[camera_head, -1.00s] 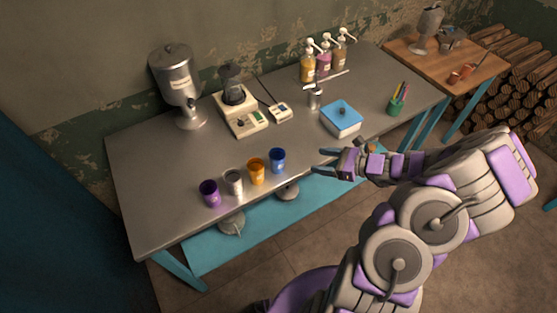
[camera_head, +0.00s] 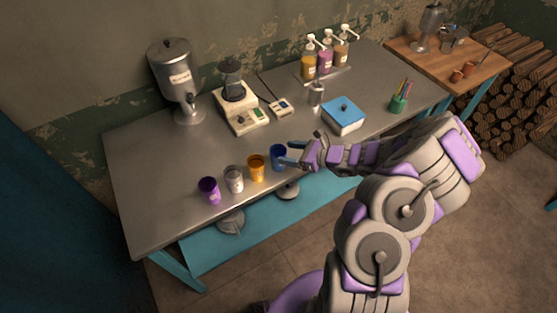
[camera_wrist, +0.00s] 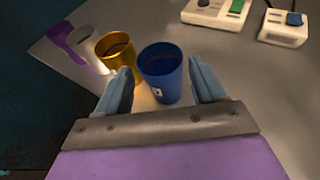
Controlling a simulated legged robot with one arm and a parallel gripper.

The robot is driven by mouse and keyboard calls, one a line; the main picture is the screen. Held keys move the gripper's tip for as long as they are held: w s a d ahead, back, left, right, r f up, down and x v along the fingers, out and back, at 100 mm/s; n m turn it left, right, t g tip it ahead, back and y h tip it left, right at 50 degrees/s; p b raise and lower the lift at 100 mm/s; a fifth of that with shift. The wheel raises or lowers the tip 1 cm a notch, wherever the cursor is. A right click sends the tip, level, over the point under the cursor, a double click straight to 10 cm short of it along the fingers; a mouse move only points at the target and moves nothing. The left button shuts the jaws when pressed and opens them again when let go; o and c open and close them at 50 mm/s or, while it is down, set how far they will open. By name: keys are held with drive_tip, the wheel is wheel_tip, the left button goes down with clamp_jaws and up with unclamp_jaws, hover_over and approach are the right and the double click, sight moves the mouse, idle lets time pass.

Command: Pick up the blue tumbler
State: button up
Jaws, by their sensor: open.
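The blue tumbler (camera_head: 278,158) stands upright on the grey table near its front edge, at the right end of a row of cups. My gripper (camera_head: 291,154) reaches it from the right, level with the cup. In the wrist view the blue tumbler (camera_wrist: 161,74) sits between the two blue-grey fingertips of my gripper (camera_wrist: 162,86).
A blender (camera_head: 238,108), a blue-lidded box (camera_head: 342,116), a dispenser (camera_head: 177,85) and pump bottles (camera_head: 325,57) stand farther back. The grey table (camera_head: 160,215) is bare around its left front.

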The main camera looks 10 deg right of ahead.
sight(272, 151)
drive_tip(key=b+x, duration=0.1)
drive_tip(key=x, duration=0.2)
drive_tip(key=shift+w+a+f, duration=0.35)
drive_tip(key=shift+w+a, duration=0.25)
drive_tip(key=shift+a, duration=0.1)
drive_tip(key=c, duration=0.7)
